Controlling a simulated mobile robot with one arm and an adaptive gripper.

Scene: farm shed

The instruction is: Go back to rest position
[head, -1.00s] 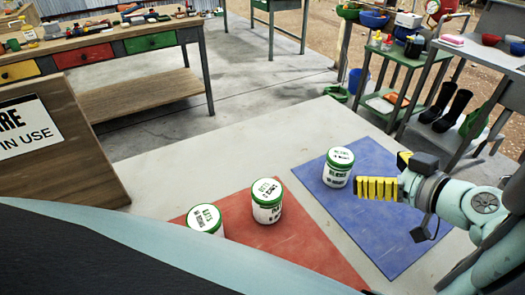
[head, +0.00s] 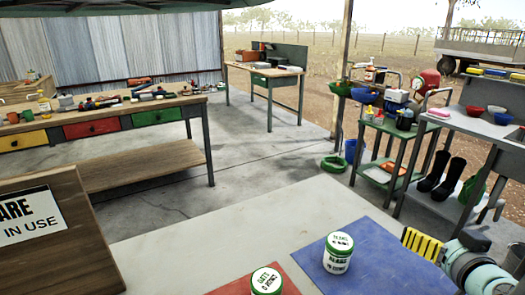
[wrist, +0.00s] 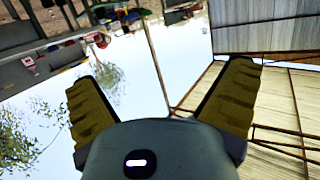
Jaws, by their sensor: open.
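My gripper (head: 422,244) is at the lower right in the head view, its yellow ridged fingers above the right edge of the blue mat (head: 372,262). In the wrist view my gripper (wrist: 165,105) has its two yellow fingers spread wide, with nothing between them. A white tub with a green lid (head: 338,254) stands upright on the blue mat, to the left of my gripper and apart from it. Another such tub (head: 266,281) stands on the red mat (head: 291,275), partly cut off by the bottom edge.
A wooden board with a sign (head: 62,240) stands at the left. A workbench with coloured drawers (head: 92,127) is behind it. A green shelf cart (head: 386,150) and a grey shelf with black boots (head: 440,172) stand at the right. Open concrete floor lies between.

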